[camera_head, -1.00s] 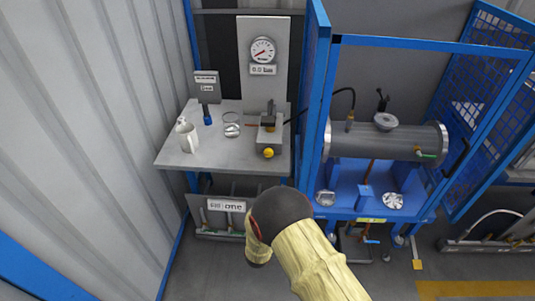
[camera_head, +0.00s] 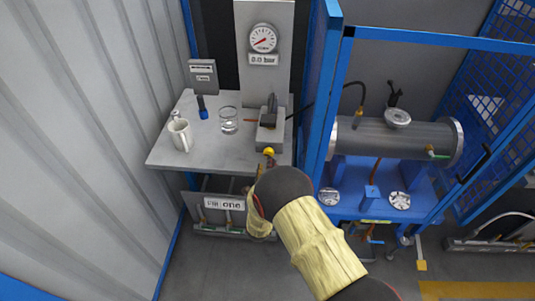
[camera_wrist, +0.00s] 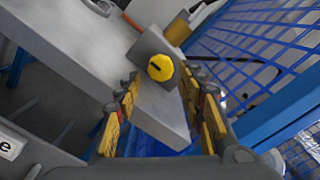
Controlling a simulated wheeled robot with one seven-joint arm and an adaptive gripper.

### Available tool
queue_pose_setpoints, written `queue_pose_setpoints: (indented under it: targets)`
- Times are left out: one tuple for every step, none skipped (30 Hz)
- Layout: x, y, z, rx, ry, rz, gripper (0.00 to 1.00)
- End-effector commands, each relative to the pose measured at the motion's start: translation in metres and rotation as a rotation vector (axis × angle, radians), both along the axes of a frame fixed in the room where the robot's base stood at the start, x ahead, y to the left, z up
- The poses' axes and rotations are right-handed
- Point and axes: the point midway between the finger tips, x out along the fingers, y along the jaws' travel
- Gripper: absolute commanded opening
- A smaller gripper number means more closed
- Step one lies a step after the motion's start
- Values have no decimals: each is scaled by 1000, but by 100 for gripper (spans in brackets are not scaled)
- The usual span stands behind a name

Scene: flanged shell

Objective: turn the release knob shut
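The release knob, a yellow round knob (camera_head: 268,152) with a dark mark across its face, sits on the front of a grey pump block (camera_head: 270,130) at the bench's front edge. In the wrist view the knob (camera_wrist: 160,68) faces me, and its dark mark lies slightly tilted. My gripper (camera_wrist: 161,90) is open. Its two yellow-padded fingers stand left and right of the line to the knob, with nothing between them. The knob appears just beyond the fingertips, with no contact that I can see. In the head view my arm partly hides the gripper.
A grey bench (camera_head: 205,155) carries a white mug (camera_head: 179,135), a glass (camera_head: 229,120) and a small dark-blue item (camera_head: 202,108). A gauge (camera_head: 263,39) above reads about 0.0 bar. A blue cage frame (camera_head: 317,90) stands close at right, around a steel cylinder (camera_head: 395,140).

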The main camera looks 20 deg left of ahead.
Motion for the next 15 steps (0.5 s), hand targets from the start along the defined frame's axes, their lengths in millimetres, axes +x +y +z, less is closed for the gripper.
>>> queue_pose_setpoints:
  targets:
    - [8,0,-2,1,0,-3,40]
    - [13,1,-2,0,-1,-4,40]
    - [19,3,-2,1,-2,-4,40]
    - [24,4,-2,1,-1,-3,40]
    - [28,5,-2,1,-1,-3,40]
    - [34,7,-2,0,-1,-3,40]
    - [38,7,-2,0,-1,-2,40]
    - [42,9,-2,1,0,-2,40]
    - [47,10,-2,1,0,-2,40]
    - [50,11,-2,0,-1,-2,40]
    - [53,11,-2,0,-1,-2,40]
    - [56,13,-2,0,1,-2,40]
    - [58,13,-1,0,1,-2,40]
    - [60,13,-1,0,0,-1,40]
    - [62,14,-1,0,0,-1,40]
